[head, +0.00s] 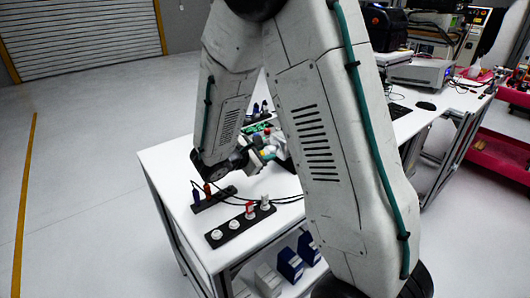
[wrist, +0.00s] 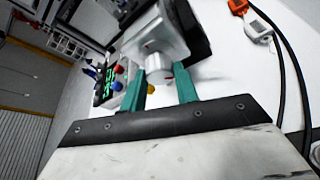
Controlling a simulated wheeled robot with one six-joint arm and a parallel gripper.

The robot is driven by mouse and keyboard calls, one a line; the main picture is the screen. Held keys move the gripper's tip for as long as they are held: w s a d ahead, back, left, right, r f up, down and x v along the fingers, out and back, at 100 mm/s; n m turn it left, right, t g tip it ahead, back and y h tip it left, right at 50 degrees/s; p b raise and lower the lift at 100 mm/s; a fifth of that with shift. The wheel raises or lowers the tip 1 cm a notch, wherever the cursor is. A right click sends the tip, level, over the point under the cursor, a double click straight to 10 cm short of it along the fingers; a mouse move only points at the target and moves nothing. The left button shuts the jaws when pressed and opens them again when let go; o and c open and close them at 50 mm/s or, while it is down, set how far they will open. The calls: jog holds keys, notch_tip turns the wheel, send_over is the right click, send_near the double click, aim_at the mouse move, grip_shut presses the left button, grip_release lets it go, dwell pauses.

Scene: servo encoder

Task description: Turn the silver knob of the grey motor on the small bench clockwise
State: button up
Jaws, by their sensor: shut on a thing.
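In the wrist view, the grey motor (wrist: 172,28) sits at the top middle, with its silver knob (wrist: 157,62) facing me. The two teal fingers of my gripper (wrist: 159,76) stand on either side of the knob and are shut on it. In the head view, my arm covers much of the white small bench (head: 164,163). My gripper (head: 255,159) is partly seen there, over the bench, and the motor is mostly hidden.
Power strips (head: 240,225) with plugs and black cables lie at the bench's near end. Blue bins (head: 290,264) stand on the shelf below. An orange plug (wrist: 238,6) lies at the right.

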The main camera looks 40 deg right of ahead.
dwell(0.4)
jog(key=o, duration=1)
jog(key=shift+c, duration=0.2)
jog(key=v, duration=0.7)
jog(key=shift+a, duration=0.35)
jog(key=shift+s+r, duration=0.15)
jog(key=shift+r, duration=0.05)
